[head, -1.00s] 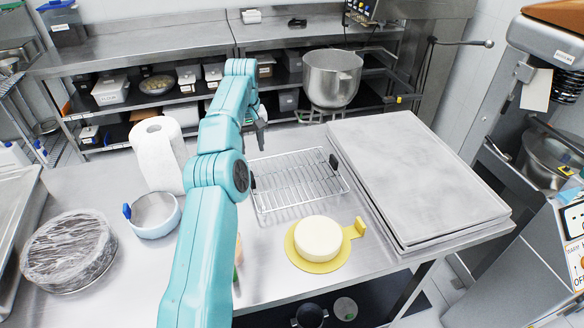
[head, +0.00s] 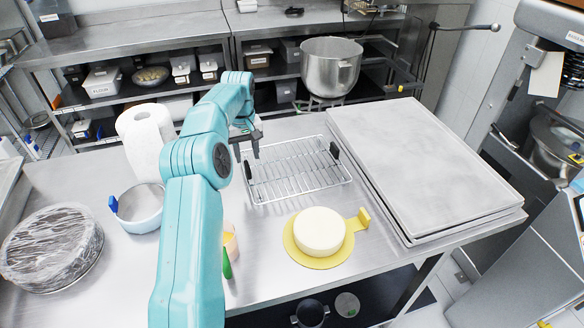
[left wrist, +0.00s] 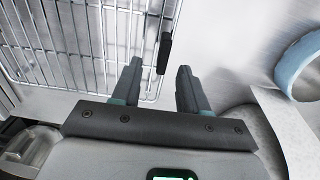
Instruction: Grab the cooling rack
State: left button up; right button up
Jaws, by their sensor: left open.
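The cooling rack (head: 298,175) is a silver wire grid with a black grip at each short end, lying on the steel table. Its left black grip (head: 247,170) is just below my left gripper (head: 249,148) in the head view. In the left wrist view the rack (left wrist: 75,45) fills the upper left, and the black grip (left wrist: 164,53) shows ahead of and between the two fingertips. My left gripper (left wrist: 158,75) is open and empty, apart from the grip. My right gripper is not in view.
A white round cake on a yellow board (head: 320,232) sits in front of the rack. Large metal trays (head: 430,165) lie to the right. A paper towel roll (head: 146,140), a blue-rimmed bowl (head: 140,205) and a wrapped round item (head: 52,245) stand to the left.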

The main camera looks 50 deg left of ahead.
aim_at(247, 165)
pick_arm(q)
jog(key=f, duration=0.5)
jog(key=shift+s+p, duration=0.25)
jog(key=shift+p, duration=0.05)
jog(key=shift+d, duration=0.15)
jog(key=c, duration=0.3)
grip_shut()
